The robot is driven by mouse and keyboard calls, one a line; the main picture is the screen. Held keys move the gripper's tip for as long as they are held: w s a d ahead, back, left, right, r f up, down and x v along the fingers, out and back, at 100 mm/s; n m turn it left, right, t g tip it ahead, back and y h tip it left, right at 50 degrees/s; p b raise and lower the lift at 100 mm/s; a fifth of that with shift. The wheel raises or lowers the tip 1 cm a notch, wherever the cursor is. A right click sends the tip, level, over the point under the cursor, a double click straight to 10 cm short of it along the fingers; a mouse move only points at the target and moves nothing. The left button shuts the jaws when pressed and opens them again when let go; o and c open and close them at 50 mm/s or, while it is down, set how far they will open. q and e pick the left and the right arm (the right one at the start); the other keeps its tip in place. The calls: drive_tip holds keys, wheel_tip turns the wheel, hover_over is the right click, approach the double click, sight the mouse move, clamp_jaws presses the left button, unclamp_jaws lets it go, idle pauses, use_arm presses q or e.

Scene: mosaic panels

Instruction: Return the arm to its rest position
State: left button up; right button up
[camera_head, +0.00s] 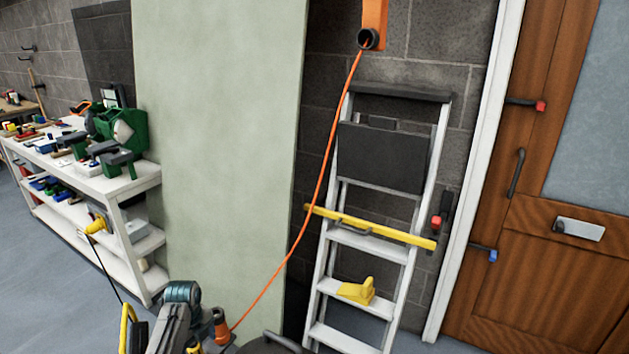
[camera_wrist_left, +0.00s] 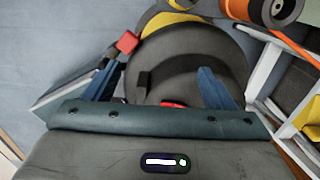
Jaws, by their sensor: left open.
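My left gripper (camera_wrist_left: 158,70) shows in the left wrist view. Its two blue fingers stand wide apart with nothing held between them. Behind the fingers is a dark round lid-like object (camera_wrist_left: 195,45) with a raised handle and some yellow at its top edge. I cannot tell how far it is from the fingers. In the head view, grey and teal parts that may be my left arm show at the bottom edge, left of the middle; the left fingers cannot be made out there. My right gripper is in neither view.
An orange cord (camera_head: 318,190) hangs from a wall fitting (camera_head: 368,39) down to an orange cone-like part (camera_head: 221,326). A stepladder (camera_head: 370,243) leans right of a pale panel (camera_head: 215,150). A white tool shelf (camera_head: 140,182) stands left, a wooden door (camera_head: 530,240) right. Floor (camera_head: 60,290) is open at lower left.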

use_arm(q)
drive_tip(key=s+d+f+n+t, duration=0.2)
drive_tip(key=s+n, duration=1)
drive_tip(key=s, duration=0.9)
drive_tip(key=s+d+r+n+t, duration=0.1)
drive_tip(key=s+r+n, duration=0.45)
drive_tip(key=s, duration=0.35)
drive_tip(key=s+d+r+n+t, duration=0.1)
drive_tip(key=s+r+n, duration=0.45)
drive_tip(key=s, duration=0.25)
wheel_tip(320, 180, down, 32)
drive_tip(key=a+g+y, duration=0.1)
drive_tip(key=a+g, duration=0.1)
drive_tip(key=a, duration=0.1)
drive_tip(key=s+f, duration=1.7)
drive_tip(key=f, duration=0.1)
drive_tip(key=shift+a+f+n+g, duration=0.15)
drive_tip(key=shift+a+n+g, duration=0.15)
drive_tip(key=shift+a+g, duration=0.1)
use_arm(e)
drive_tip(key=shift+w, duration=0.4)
